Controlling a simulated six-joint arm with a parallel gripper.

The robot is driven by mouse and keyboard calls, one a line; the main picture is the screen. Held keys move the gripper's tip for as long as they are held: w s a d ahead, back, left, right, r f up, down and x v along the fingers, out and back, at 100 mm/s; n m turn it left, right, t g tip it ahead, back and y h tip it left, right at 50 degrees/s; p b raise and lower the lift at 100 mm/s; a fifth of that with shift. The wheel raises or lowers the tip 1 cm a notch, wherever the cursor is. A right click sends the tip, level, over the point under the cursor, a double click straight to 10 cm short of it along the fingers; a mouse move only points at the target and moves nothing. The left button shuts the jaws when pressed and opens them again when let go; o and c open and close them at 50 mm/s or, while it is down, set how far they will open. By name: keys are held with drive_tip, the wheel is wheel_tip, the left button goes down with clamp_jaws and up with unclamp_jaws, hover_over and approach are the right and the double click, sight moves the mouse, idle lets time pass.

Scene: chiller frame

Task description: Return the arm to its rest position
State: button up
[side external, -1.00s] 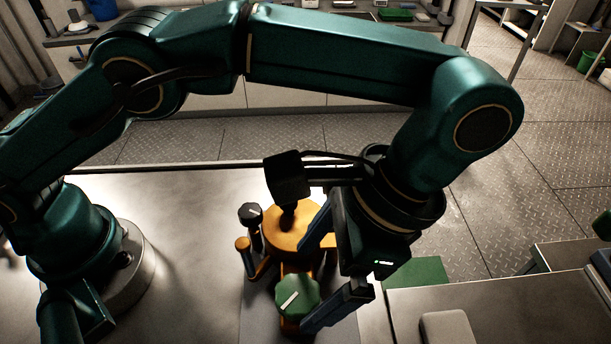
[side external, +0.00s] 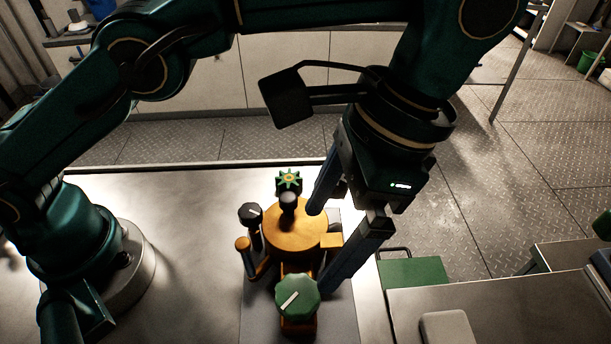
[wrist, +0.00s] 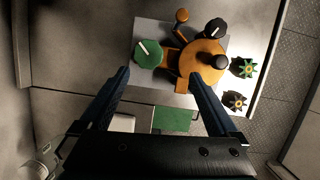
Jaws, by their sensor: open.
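My gripper (side external: 322,243) is open and empty, with its two blue fingers spread, above and beside the orange chiller frame (side external: 297,232). In the wrist view the gripper (wrist: 157,88) shows with both fingers apart and nothing between them. The frame carries a green knob (side external: 297,297) with a white mark at the front, a black knob (side external: 250,214) at the left and a dark post on top. The green knob also shows in the wrist view (wrist: 148,54), apart from the fingers.
A green star-shaped handle (side external: 289,180) stands behind the frame; two such handles show in the wrist view (wrist: 243,67). A green tray (side external: 414,272) lies at the right near a grey cabinet (side external: 490,305). The metal table (side external: 190,210) is bare at left.

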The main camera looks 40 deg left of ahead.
drive_tip(key=w+a+r+n+t+h, duration=0.1)
drive_tip(key=a+r+n+t+h, duration=0.3)
drive_tip(key=a+r, duration=0.85)
drive_tip(key=s+a+f+n+t+y, duration=0.1)
drive_tip(key=s+a+f+n+t, duration=0.3)
drive_tip(key=a+f, duration=0.4)
drive_tip(key=shift+s+a+f+y, duration=0.3)
drive_tip(key=shift+a+f, duration=0.1)
drive_tip(key=shift+f, duration=0.7)
